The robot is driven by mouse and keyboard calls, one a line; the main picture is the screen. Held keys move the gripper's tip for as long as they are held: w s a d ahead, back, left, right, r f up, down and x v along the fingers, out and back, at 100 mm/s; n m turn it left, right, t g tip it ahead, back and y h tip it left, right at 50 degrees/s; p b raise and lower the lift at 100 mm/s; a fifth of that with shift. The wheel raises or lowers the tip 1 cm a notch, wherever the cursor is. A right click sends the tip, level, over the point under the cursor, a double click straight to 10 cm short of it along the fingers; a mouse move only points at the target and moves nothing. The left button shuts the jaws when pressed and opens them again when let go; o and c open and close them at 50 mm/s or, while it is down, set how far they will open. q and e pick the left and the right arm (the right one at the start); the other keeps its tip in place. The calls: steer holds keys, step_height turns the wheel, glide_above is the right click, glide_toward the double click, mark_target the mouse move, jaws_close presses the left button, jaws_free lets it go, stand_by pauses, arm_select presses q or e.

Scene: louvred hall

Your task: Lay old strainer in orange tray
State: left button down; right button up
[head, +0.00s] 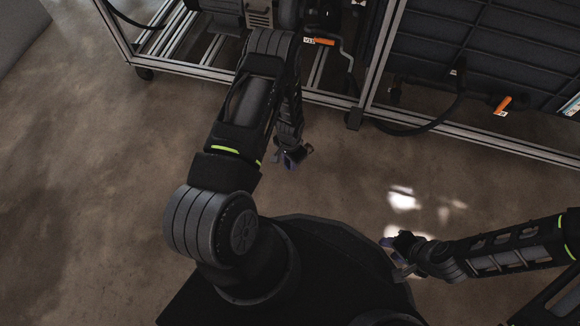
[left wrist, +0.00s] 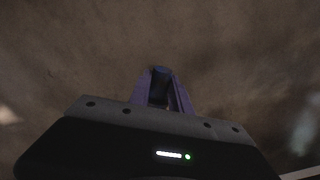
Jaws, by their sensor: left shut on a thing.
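My left gripper (head: 293,157) hangs low over the bare floor in front of the metal frame. In the left wrist view its purple fingers (left wrist: 162,88) are shut on a small dark bluish thing (left wrist: 160,73). It is too dark and mostly hidden to tell whether this is the old strainer. My right gripper (head: 398,257) is beside my base at the lower right, over the floor. It is small and dark there, and I cannot tell whether it is open. No orange tray shows in either view.
A metal-framed skid (head: 222,71) on castors runs along the top, with pipework inside. Dark panels (head: 481,45), an orange handle (head: 321,41) and another orange piece (head: 503,104) are on it. A black hose (head: 412,131) sags near its lower rail. The brown floor (head: 85,190) is clear.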

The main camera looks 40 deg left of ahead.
arm_select(q)
steer(key=c, duration=1.1)
jaws_free()
steer(key=shift+r, duration=0.25)
step_height(320, 180, up, 7)
steer(key=p, duration=0.3)
steer(key=shift+r, duration=0.15)
